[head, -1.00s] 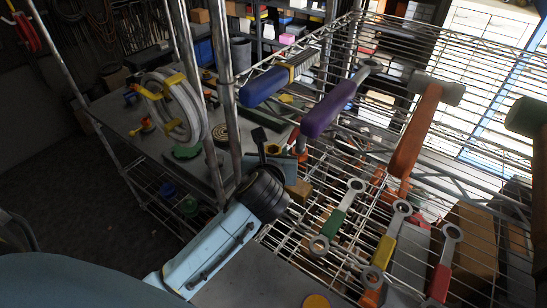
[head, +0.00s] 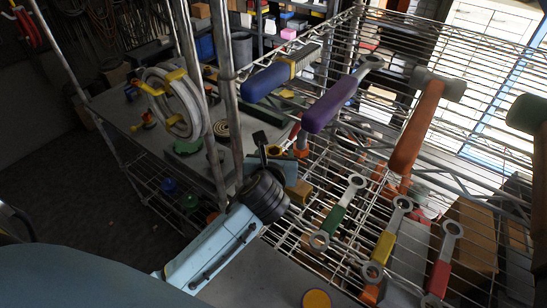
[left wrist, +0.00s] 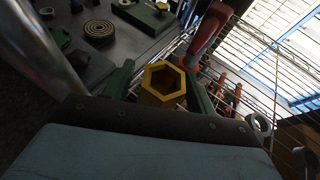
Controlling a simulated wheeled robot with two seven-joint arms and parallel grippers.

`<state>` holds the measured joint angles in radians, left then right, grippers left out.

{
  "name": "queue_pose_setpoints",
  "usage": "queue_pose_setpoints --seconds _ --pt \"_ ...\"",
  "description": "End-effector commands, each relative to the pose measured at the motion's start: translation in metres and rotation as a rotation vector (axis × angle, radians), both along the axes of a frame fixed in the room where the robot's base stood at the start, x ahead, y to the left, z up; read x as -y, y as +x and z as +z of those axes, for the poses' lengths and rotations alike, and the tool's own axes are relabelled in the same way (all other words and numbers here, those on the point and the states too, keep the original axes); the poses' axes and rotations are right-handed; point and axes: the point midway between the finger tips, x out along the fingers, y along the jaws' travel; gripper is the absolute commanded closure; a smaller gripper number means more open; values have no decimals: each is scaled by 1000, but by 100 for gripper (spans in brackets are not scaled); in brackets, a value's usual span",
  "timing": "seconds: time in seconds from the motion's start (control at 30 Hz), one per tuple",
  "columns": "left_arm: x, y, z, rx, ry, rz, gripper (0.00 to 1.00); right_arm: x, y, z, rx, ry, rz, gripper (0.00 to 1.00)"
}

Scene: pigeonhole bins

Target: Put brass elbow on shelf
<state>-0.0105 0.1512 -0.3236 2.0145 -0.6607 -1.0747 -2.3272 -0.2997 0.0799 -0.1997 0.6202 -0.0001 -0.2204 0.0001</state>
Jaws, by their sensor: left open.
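The brass elbow (left wrist: 163,84) shows in the left wrist view as a yellow-gold fitting with a hexagonal hollow mouth facing the camera. It lies between the two green fingers of my left gripper (left wrist: 160,88), which stand apart. I cannot tell whether either finger touches it. The wire shelf (head: 308,212) spreads to the right. My right gripper is not in view.
Several wrenches (head: 337,217) and hammers, one orange-handled (head: 416,130), are at the wire rack. Metal posts (head: 230,85) stand close left of my left arm. A grey table behind holds a coiled white hose (head: 171,104). A red-handled tool (left wrist: 209,34) is close beside the elbow.

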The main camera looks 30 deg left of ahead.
Motion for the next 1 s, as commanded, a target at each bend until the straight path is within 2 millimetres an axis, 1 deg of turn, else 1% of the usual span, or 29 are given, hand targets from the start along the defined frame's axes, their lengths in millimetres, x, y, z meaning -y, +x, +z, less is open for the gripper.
queue_pose_setpoints --seconds 0.07,0.17,0.5,0.6,0.8,1.0 --pt "2 -3 3 1 -1 -1 43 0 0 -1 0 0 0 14" --pt "6 -14 7 2 -1 -1 43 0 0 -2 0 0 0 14" --pt "30 -75 34 1 -3 -2 43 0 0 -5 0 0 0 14" --pt "35 -88 41 0 -3 -1 43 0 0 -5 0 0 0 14" --pt "41 -102 47 0 -1 -1 43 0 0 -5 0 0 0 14" --pt "41 -103 48 0 -1 0 43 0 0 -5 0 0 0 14"
